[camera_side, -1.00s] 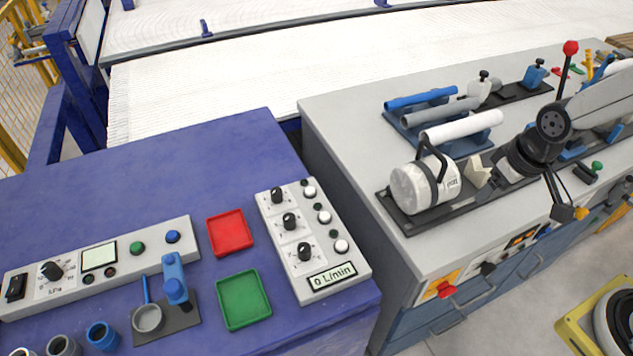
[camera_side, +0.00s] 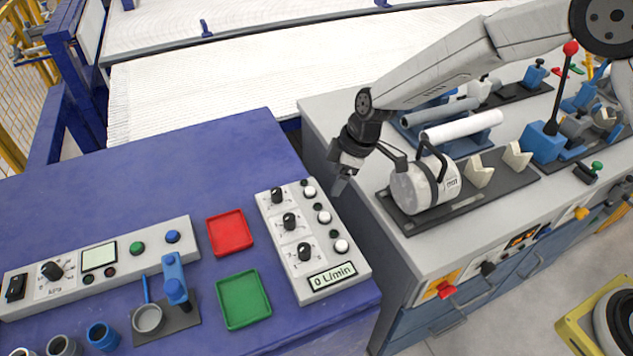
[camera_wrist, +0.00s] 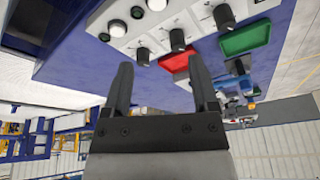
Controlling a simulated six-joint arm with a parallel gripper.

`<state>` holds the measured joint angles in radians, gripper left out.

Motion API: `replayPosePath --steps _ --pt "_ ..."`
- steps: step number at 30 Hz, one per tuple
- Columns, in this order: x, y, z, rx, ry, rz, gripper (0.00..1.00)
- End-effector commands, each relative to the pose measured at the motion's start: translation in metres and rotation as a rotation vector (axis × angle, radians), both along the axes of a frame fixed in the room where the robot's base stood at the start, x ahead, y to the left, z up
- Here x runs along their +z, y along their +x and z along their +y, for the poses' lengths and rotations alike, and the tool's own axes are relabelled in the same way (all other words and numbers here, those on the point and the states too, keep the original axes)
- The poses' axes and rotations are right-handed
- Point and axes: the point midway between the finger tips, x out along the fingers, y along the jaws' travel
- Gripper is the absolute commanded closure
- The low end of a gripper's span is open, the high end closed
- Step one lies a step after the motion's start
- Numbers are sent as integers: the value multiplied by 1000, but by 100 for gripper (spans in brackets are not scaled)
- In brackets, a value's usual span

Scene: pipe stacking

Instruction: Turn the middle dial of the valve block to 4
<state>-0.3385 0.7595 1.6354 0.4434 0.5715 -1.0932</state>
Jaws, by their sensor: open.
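The valve block (camera_side: 327,267) is a white panel on the blue table, with three black dials in a column and a display reading "0 L/min". Its middle dial (camera_side: 289,221) lies between the upper dial (camera_side: 277,195) and the lower dial (camera_side: 305,251). The dials also show in the wrist view, with the middle one (camera_wrist: 177,39) between the other two. Its pointer setting is too small to read. My gripper (camera_side: 338,185) is in the air to the right of the block's upper end, apart from it. In the wrist view its two fingers (camera_wrist: 163,85) are spread and empty.
A red tray (camera_side: 229,232) and a green tray (camera_side: 243,299) lie left of the block. White buttons (camera_side: 323,217) sit beside the dials.

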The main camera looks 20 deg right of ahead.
Motion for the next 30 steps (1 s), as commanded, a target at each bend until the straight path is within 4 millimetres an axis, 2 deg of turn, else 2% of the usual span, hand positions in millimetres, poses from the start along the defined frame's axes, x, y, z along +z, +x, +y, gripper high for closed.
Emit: replayPosePath --steps 1,3,6,10,23,30 --pt "-9 4 16 55 11 -5 24" --pt "-16 10 33 124 24 -18 24" --pt "-26 14 53 204 42 -32 24" --pt "-33 16 69 269 55 -46 24" --pt "-39 18 76 291 60 -51 24" --pt "-56 18 82 292 60 -50 24"
